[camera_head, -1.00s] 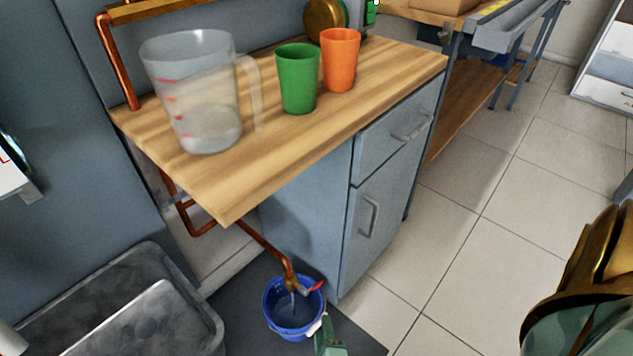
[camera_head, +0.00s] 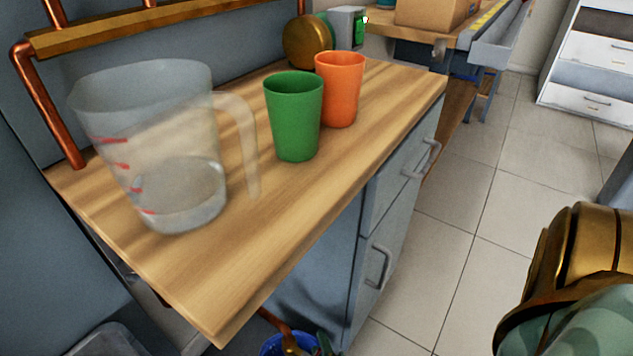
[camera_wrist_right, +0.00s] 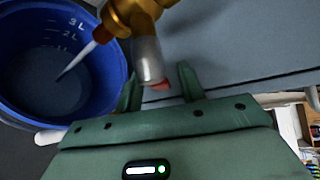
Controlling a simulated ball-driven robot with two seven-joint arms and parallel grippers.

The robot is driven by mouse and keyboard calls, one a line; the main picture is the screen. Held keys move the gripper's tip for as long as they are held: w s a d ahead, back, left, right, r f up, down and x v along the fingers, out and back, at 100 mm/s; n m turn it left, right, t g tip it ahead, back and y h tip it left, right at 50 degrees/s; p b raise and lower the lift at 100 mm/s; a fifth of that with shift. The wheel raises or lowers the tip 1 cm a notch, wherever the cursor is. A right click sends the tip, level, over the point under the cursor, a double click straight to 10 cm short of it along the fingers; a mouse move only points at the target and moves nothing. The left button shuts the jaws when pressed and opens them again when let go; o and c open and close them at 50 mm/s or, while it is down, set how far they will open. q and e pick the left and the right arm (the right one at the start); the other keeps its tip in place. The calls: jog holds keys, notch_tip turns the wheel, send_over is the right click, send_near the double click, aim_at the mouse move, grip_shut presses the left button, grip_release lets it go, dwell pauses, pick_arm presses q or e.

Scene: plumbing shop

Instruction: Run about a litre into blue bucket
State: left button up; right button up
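The blue bucket (camera_head: 270,346) is cut off at the bottom of the head view. The right wrist view shows into the bucket (camera_wrist_right: 117,80), with litre marks on its inner wall. A pale stream runs from the brass tap (camera_wrist_right: 128,14) into it. The liquid's surface looks to be near the lowest mark, but I cannot read the level exactly. My right gripper (camera_wrist_right: 160,88) has its green fingers apart, one on each side of the tap lever's red tip (camera_wrist_right: 152,88). I cannot tell whether either finger touches it. My left gripper is not in view.
A clear measuring jug (camera_head: 150,140), a green cup (camera_head: 294,118) and an orange cup (camera_head: 340,90) stand on the wooden worktop (camera_head: 290,215). A grey cabinet (camera_head: 385,215) is below it. A grey basin (camera_head: 108,341) is at lower left. Tiled floor (camera_head: 450,225) lies open to the right.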

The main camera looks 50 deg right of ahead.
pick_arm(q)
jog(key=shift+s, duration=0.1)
pick_arm(e)
jog(key=shift+c, duration=0.3)
grip_shut()
jog(key=shift+n+h, duration=0.3)
jog(key=shift+d+r+n+t+h, duration=0.15)
jog(key=shift+r+n+t+h, duration=0.45)
jog(key=shift+n+t+h, duration=0.1)
jog(key=shift+r+n+t+h, duration=0.5)
jog(key=shift+n+t, duration=0.1)
jog(key=shift+n, duration=0.1)
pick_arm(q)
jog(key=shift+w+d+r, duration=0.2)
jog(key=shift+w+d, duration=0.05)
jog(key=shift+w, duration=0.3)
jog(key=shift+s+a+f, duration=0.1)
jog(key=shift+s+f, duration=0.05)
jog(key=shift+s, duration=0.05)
pick_arm(e)
jog(key=shift+o, duration=0.3)
grip_release()
